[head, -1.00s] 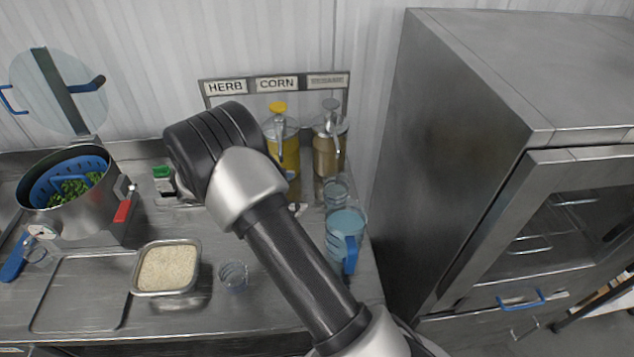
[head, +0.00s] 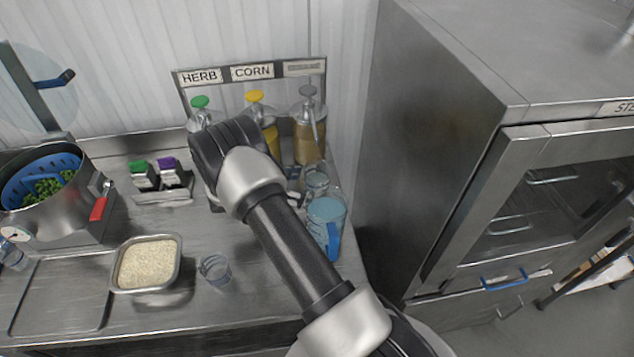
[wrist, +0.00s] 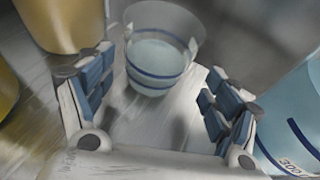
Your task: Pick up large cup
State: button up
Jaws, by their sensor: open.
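A clear cup with blue bands, which I take to be the large cup (wrist: 157,62), stands upright just ahead in the wrist view. In the head view the cup (head: 316,183) is behind the measuring jug, near the dispensers. My gripper (wrist: 160,80) is open and empty, with one blue-padded finger on each side of the cup's near side. I cannot tell whether a finger touches it. In the head view my arm hides most of the gripper. A smaller clear cup (head: 215,269) stands apart, beside the rice tray (head: 146,289).
The blue-handled jug (head: 327,222) stands close to the right finger; it also shows in the wrist view (wrist: 290,120). Dispensers (head: 308,140) stand behind, and yellow containers (wrist: 62,22) are at the wrist view's left. A steel cabinet (head: 440,150) bounds the right. A pot (head: 58,215) is left.

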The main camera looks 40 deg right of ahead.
jog(key=shift+w+r+b+x, duration=0.15)
jog(key=shift+b+x, duration=0.1)
jog(key=shift+x, duration=1.1)
jog(key=shift+w+r+b+x, duration=0.15)
jog(key=shift+b+x, duration=0.1)
jog(key=shift+x, duration=1.05)
jog(key=shift+d, duration=0.15)
jog(key=shift+c, duration=0.3)
jog(key=shift+s, duration=0.1)
jog(key=c, duration=1.2)
jog(key=shift+c, duration=0.7)
jog(key=shift+r, duration=0.15)
